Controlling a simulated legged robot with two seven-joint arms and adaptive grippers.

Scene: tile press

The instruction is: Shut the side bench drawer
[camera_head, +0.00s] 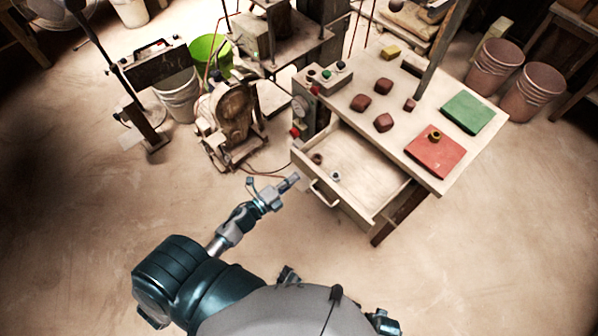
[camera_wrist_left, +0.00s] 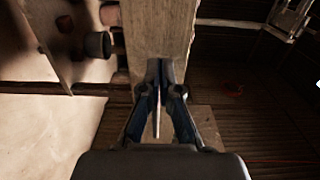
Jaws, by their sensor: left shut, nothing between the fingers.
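The side bench (camera_head: 410,110) has a pale wooden top. Its drawer (camera_head: 350,172) is pulled out toward me, with a metal handle (camera_head: 324,193) on the front and a few small items inside. My left gripper (camera_head: 294,179) is shut and empty, close to the left end of the drawer front; I cannot tell whether it touches. In the left wrist view, the closed fingertips (camera_wrist_left: 160,68) are at a pale wooden panel (camera_wrist_left: 160,30), which I cannot identify for sure. My right gripper does not show clearly; only a bit of dark teal arm is at the lower right.
On the bench lie dark red clay lumps (camera_head: 383,122), a green tile (camera_head: 466,113), a red tile (camera_head: 435,152) and a yellow block (camera_head: 390,52). A machine (camera_head: 228,120) stands left of the bench. Buckets (camera_head: 495,66) stand at the right. The floor in front is clear.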

